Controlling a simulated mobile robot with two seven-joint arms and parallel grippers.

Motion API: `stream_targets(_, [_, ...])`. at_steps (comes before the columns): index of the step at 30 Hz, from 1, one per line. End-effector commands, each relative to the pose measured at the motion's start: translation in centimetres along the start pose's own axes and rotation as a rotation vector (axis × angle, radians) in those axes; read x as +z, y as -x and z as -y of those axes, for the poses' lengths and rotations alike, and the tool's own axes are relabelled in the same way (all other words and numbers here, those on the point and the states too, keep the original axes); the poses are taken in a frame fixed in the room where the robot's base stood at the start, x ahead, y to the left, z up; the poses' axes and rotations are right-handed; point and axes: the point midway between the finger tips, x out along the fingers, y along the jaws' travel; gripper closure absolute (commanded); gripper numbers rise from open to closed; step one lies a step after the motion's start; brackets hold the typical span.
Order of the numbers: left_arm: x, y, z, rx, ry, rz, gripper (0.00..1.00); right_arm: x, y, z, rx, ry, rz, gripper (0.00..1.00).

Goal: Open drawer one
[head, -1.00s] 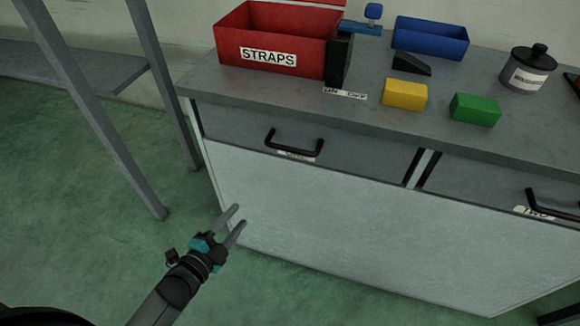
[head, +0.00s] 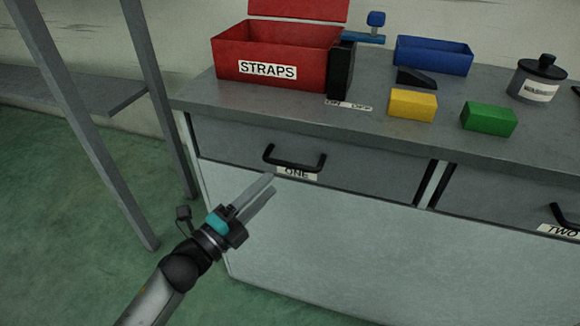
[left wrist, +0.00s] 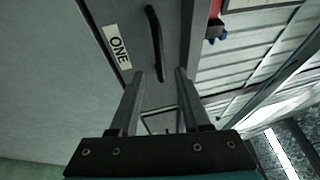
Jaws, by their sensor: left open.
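Drawer one (head: 225,140) is a grey drawer front under the left part of the worktop, and it is closed. Its black bar handle (head: 295,165) has a white label "ONE" (head: 297,173) just below it. My left gripper (head: 268,186) is open and empty, a little below and left of the handle in the head view. In the left wrist view the handle (left wrist: 154,42) and the label (left wrist: 118,47) lie ahead of the open fingers (left wrist: 158,78), with the handle not between them. My right gripper is not in view.
Drawer TWO, with a black handle (head: 566,216), is to the right. On the worktop (head: 200,95) stand a red STRAPS box (head: 270,50), a yellow block (head: 413,105), a green block (head: 489,119), a blue bin (head: 433,55) and a dark canister (head: 538,78). Grey posts (head: 75,110) stand at left.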

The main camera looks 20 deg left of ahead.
Motion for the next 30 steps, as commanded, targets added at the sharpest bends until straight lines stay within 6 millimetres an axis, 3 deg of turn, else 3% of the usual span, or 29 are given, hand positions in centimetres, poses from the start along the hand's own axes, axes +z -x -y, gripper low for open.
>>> stream_targets(6, [0.0,-3.8,0.0,-0.002,-0.002,0.0,0.53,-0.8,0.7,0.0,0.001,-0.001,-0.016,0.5])
stream_targets(15, [0.0,-7.3,-0.1,0.0,0.0,0.0,0.53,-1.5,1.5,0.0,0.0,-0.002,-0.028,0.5])
stream_targets(29, [0.0,-8.2,-0.1,0.002,0.002,0.001,0.53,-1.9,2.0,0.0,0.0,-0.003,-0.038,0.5])
stream_targets(30, [0.0,-8.2,-0.1,0.002,0.002,0.001,0.57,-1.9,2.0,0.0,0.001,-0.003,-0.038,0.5])
